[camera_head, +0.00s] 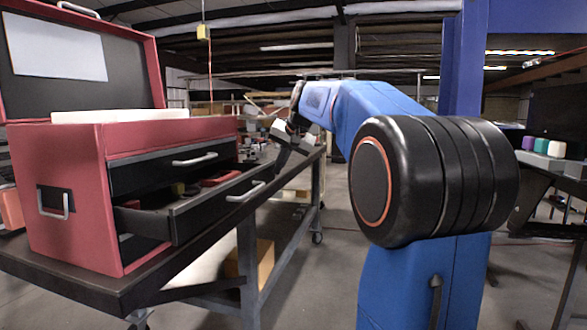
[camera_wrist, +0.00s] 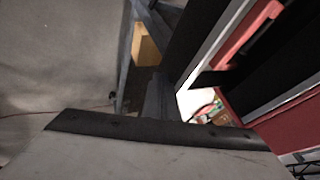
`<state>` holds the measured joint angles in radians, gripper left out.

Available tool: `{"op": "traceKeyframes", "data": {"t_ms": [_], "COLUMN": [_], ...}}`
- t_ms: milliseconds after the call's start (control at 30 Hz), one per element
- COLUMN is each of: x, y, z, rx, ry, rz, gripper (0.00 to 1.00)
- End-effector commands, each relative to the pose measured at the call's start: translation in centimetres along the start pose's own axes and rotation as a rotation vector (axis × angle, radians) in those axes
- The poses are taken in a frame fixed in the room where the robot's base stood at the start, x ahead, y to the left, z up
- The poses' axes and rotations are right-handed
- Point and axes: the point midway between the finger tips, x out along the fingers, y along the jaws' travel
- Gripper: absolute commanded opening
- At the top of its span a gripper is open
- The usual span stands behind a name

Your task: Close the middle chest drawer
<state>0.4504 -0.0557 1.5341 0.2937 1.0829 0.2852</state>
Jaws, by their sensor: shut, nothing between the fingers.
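The red tool chest (camera_head: 75,180) stands on a dark-topped bench at the left in the head view. Its middle drawer (camera_head: 213,210) is pulled out, with a black front and a pale handle (camera_head: 245,192). Loose items lie inside it. The top drawer (camera_head: 170,172) above looks shut. My gripper (camera_head: 281,160) is shut and empty, pointing down by the far right end of the open drawer's front. I cannot tell whether it touches the drawer. In the wrist view, the red chest (camera_wrist: 262,127) shows at the right beside dark panels with pale edges.
The chest's lid (camera_head: 85,55) stands open. The bench (camera_head: 150,285) has a dark top edge running away to the right, on grey legs. A yellow-brown box (camera_head: 262,262) sits under it. Another table (camera_head: 540,165) with small coloured items stands at the right. Floor between is clear.

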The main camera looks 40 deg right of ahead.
Motion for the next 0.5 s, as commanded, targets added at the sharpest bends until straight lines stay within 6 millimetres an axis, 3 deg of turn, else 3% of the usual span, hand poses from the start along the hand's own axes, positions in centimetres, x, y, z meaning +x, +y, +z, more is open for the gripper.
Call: {"op": "traceKeyframes", "data": {"t_ms": [200,500], "x": [2.8,5.6], "y": [-5.2,-10.5], "z": [0.1,0.1], "rx": [-0.004,-0.003], "ry": [-0.002,-0.001], "rz": [-0.002,-0.001], "gripper": [0.00,0.00]}}
